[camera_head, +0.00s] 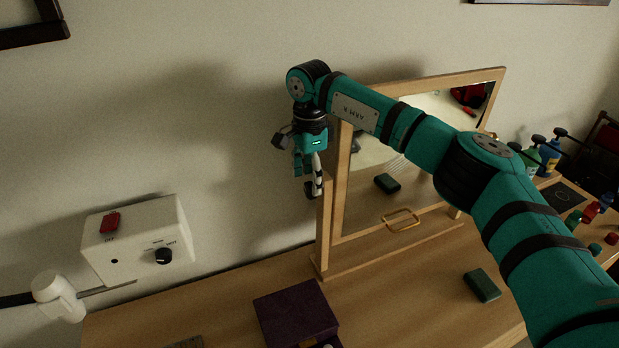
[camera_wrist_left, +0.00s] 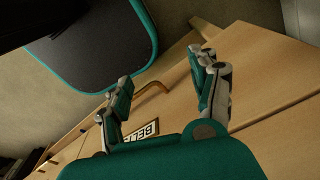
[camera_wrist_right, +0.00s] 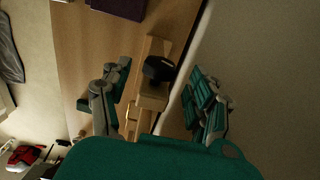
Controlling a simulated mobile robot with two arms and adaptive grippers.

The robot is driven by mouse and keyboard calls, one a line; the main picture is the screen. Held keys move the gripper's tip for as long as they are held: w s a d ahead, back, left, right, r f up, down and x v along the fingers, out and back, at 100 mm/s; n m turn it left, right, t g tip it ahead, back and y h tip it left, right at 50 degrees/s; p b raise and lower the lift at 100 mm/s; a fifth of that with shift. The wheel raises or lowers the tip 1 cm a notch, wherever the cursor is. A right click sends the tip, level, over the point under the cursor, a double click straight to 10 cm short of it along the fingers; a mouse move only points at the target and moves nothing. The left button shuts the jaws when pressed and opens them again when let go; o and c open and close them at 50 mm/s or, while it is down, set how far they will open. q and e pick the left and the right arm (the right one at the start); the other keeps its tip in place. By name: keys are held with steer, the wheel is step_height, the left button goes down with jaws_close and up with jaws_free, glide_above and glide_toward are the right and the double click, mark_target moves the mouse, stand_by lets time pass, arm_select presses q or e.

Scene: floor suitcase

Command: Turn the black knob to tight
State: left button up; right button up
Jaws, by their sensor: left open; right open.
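A black knob (camera_wrist_right: 158,68) sits on the side post of a wooden mirror frame. In the right wrist view it appears between the spread fingers of my right gripper (camera_wrist_right: 160,82), with space on both sides and no contact visible. In the head view my right gripper (camera_head: 308,182) points down beside the mirror's left post (camera_head: 325,225) and partly hides that knob. Another black knob (camera_head: 163,256) is on a white wall box (camera_head: 135,238); its small labels are hard to read. My left gripper (camera_wrist_left: 168,82) is open and empty, and outside the head view.
The mirror (camera_head: 365,205) stands on a wooden table (camera_head: 225,300). A dark purple box (camera_head: 295,312) and a green block (camera_head: 482,285) lie on the table. Bottles (camera_head: 550,155) stand at the right. A red switch (camera_head: 110,222) is on the wall box.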

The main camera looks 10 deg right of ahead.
mark_target(310, 184)
steer(key=shift+f+p, duration=0.4)
steer(key=shift+f, duration=1.05)
steer(key=shift+c, duration=0.2)
steer(key=c, duration=1.1)
steer(key=shift+f+b, duration=0.1)
steer(key=shift+b, duration=0.4)
steer(key=t+b, duration=0.3)
steer(key=b, duration=0.6)
steer(key=t+y+b, duration=0.1)
steer(key=t+b, duration=0.2)
steer(key=b, duration=0.5)
steer(key=s+f+t+b, duration=0.1)
steer(key=t+b, duration=0.2)
steer(key=b, duration=0.6)
steer(key=shift+d+y+b, duration=0.1)
steer(key=shift+y+b, duration=0.2)
steer(key=shift+y, duration=0.1)
steer(key=shift+s+r+t+b, duration=0.1)
steer(key=shift+r+t+b, duration=0.3)
steer(key=shift+b, duration=0.6)
steer(key=shift+f, duration=0.15)
